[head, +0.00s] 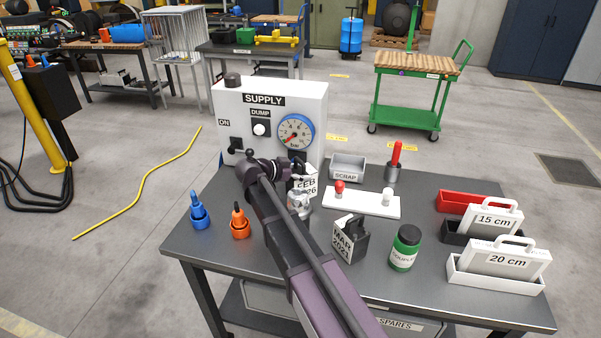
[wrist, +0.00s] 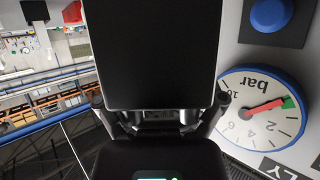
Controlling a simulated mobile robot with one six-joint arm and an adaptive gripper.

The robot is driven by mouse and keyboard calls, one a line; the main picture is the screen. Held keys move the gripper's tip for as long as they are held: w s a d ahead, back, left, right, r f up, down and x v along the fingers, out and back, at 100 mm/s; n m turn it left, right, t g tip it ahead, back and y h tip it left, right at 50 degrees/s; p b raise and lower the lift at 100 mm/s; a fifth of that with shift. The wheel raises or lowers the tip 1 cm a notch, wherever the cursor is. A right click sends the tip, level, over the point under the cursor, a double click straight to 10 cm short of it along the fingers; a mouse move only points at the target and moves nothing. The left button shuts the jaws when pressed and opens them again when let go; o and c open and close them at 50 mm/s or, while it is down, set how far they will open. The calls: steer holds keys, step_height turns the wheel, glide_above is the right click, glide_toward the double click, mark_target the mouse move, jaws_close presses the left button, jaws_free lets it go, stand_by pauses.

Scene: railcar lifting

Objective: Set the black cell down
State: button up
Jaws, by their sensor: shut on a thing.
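My gripper (wrist: 160,103) is shut on the black cell (wrist: 150,50), a flat-faced dark block that fills the upper middle of the wrist view. In the head view my gripper (head: 298,170) is in front of the supply panel, and my arm hides much of it. A white label reading FEB and 26 (head: 305,186) shows right at the gripper; whether it is on the held cell I cannot tell. A silver round piece (head: 299,206) is just below it, and contact between them is unclear. A dark block labelled 2021 (head: 350,240) stands on the bench (head: 205,249) to the right.
The supply panel (head: 310,98) with its pressure gauge (head: 296,131) stands behind. Blue (head: 198,214) and orange (head: 239,225) fittings are left of my arm. A white strip (head: 362,205), scrap bin (head: 346,169), green jar (head: 405,249) and labelled trays (head: 495,290) occupy the right.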

mark_target(301, 182)
steer(key=shift+f+b, duration=1.85)
steer(key=shift+b, duration=0.05)
steer(key=o, duration=1)
steer(key=shift+f, duration=0.1)
steer(key=shift+r, duration=0.2)
steer(key=shift+p+v, duration=1.4)
steer(key=shift+v, duration=2.35)
